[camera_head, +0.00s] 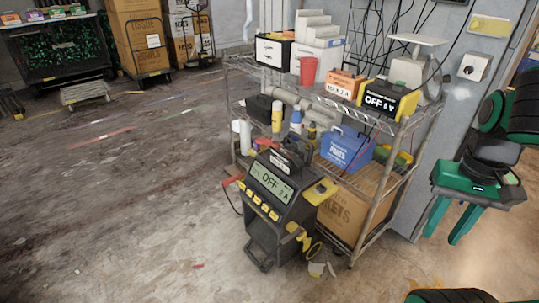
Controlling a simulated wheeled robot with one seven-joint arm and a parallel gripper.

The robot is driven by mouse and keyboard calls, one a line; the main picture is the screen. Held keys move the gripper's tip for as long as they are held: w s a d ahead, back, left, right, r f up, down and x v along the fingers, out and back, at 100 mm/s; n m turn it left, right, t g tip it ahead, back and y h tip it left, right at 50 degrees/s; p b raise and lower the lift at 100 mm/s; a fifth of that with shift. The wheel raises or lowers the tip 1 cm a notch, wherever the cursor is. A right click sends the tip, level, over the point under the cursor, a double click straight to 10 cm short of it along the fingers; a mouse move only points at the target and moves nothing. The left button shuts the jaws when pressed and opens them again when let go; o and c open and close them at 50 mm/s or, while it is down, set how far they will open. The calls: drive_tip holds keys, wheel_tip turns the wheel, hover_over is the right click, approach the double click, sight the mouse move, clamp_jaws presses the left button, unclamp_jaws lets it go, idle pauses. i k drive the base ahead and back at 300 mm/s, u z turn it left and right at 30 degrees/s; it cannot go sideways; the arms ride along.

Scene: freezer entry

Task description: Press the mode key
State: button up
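A dark wheeled charger (272,225) stands on the floor in front of the wire shelf. Its lit display (271,183) reads "OFF" and "2 A". A row of several yellow keys (264,206) runs below the display; their labels are too small to read, so I cannot tell which is the mode key. My gripper (450,220), green and black, hangs at the right, well to the right of the charger and apart from it. Its two green fingers are spread and nothing shows between them.
The wire shelf (399,128) holds a smaller charger (388,101) reading "OFF 6 V", a red cup (307,70) and a blue box (347,149). Yellow clamps and cable (305,238) hang at the charger's right side. The floor to the left is mostly clear.

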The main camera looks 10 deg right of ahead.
sight(382, 77)
drive_tip(key=u, duration=0.1)
drive_tip(key=i, duration=1)
drive_tip(key=z, duration=0.1)
